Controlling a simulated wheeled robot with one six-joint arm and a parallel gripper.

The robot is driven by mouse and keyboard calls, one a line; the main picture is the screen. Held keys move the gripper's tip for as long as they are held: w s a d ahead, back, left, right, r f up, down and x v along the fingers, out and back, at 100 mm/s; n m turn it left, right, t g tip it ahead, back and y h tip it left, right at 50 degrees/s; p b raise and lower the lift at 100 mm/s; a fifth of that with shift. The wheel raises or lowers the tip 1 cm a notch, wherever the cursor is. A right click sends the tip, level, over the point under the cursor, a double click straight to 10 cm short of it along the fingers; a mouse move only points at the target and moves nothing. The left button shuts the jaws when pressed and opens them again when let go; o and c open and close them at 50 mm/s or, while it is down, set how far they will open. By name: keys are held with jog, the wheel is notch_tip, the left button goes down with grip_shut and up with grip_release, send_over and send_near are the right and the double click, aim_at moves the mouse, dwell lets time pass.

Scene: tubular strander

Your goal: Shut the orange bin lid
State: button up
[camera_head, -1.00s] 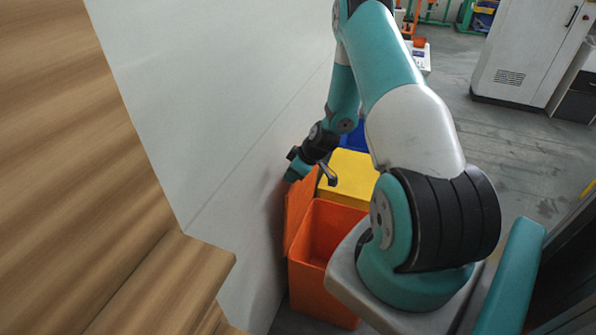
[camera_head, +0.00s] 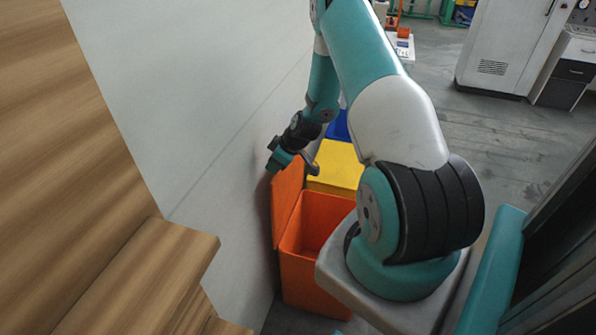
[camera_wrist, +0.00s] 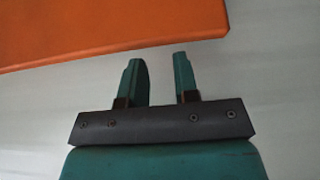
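The orange bin (camera_head: 318,287) stands on the floor beside the light wall, its top open and its inside showing. Its orange lid (camera_head: 287,205) stands raised on the left, close to the wall. In the wrist view, the lid (camera_wrist: 100,28) fills the top left, with its edge just beyond my fingertips. My gripper (camera_wrist: 160,62) is open, with a clear gap between its two fingers and nothing in it. In the head view, my gripper (camera_head: 277,160) is at the lid's upper edge, near the wall. I cannot tell whether it touches the lid.
A yellow bin (camera_head: 338,168) stands right behind the orange one, and a blue bin (camera_head: 340,127) behind that. The pale wall (camera_head: 190,100) runs close along the left. Wooden steps (camera_head: 150,270) fill the lower left. Open floor (camera_head: 480,135) lies to the right.

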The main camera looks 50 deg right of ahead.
jog(key=s+d+f, duration=0.1)
jog(key=s+d, duration=0.1)
jog(key=s, duration=0.4)
jog(key=s+d+f+b, duration=0.1)
jog(key=s+d+f, duration=0.1)
jog(key=s, duration=0.4)
jog(key=shift+s+d+f, duration=0.15)
jog(key=shift+d, duration=0.05)
dwell(1.0)
notch_tip(320, 180, up, 12)
jog(key=p, duration=0.7)
jog(key=shift+d+r, duration=0.2)
jog(key=shift+r, duration=0.05)
dwell(1.7)
